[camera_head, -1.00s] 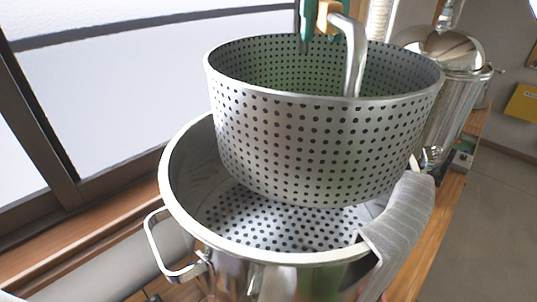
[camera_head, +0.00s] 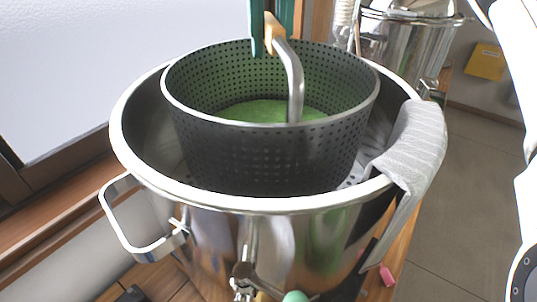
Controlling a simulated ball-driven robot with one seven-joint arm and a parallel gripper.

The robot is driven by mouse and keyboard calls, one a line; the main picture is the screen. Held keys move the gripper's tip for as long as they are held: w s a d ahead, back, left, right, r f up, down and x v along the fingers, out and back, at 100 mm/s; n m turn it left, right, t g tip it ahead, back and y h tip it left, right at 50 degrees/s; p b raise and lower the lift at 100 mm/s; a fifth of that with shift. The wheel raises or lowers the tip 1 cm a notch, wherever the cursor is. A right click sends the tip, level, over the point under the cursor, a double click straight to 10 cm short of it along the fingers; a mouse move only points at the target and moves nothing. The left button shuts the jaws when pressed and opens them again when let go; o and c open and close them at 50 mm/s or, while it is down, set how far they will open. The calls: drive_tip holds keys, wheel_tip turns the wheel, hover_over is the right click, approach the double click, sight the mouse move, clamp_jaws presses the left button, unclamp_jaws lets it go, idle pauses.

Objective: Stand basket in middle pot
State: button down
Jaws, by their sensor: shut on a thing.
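The perforated metal basket (camera_head: 265,158) is upright, with its lower part inside the large steel pot (camera_head: 290,203). Its rim stands a little above the pot's rim. Green contents show inside it. A curved metal handle (camera_head: 293,85) rises from the basket. My gripper (camera_head: 268,38) is shut on the top of this handle, at the top of the view. The basket's bottom is hidden, so I cannot tell whether it touches the perforated plate inside the pot.
A grey striped cloth (camera_head: 412,145) hangs over the pot's right rim. A side handle (camera_head: 140,222) sticks out at left, and a valve (camera_head: 243,272) at the front. Another steel vessel (camera_head: 408,45) stands behind at right. A window frame is at left.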

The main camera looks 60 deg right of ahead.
wheel_tip(320, 180, down, 10)
idle(0.6)
drive_tip(key=shift+f, duration=0.1)
drive_tip(key=c, duration=1)
unclamp_jaws()
drive_tip(key=shift+o, duration=0.2)
wheel_tip(320, 180, up, 12)
drive_tip(key=shift+r, duration=0.1)
